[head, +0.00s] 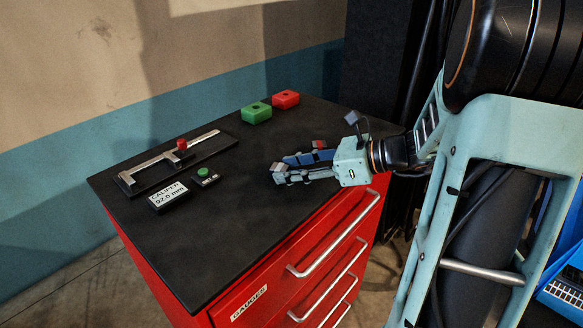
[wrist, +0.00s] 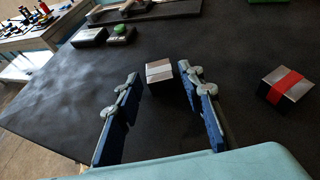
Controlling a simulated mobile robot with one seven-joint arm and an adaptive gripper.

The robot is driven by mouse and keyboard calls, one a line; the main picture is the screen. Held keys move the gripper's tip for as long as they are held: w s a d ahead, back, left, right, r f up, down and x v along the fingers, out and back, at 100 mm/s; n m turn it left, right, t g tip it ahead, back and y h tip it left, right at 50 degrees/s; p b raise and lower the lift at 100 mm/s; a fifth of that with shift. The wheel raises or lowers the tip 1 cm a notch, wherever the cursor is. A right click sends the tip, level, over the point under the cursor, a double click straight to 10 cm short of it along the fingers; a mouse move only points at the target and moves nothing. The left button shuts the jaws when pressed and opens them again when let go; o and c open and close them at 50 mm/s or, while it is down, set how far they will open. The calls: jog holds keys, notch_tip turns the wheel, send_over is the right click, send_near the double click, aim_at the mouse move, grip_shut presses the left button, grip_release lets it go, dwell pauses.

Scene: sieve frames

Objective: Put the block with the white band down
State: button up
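The block with the white band (wrist: 159,72) is a small grey metal block, between and slightly beyond my fingertips in the wrist view. It appears to sit on the black tabletop (head: 215,235). My gripper (head: 280,171) is low over the tabletop's right part. Its fingers are spread, with a visible gap on each side of the block, so it is open and not holding it. In the head view my fingers mostly hide this block. A similar block with a red band (wrist: 287,85) stands apart to the right in the wrist view; its red top shows behind my fingers (head: 318,144).
A caliper on a dark base (head: 178,157) lies at the left, with a display reading 92.0 mm (head: 168,196) and a green-button box (head: 204,177) before it. Green (head: 256,113) and red (head: 286,99) blocks stand at the back. The front tabletop is clear.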

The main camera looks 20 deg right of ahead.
jog(key=shift+r, duration=0.2)
jog(key=v, duration=1.2)
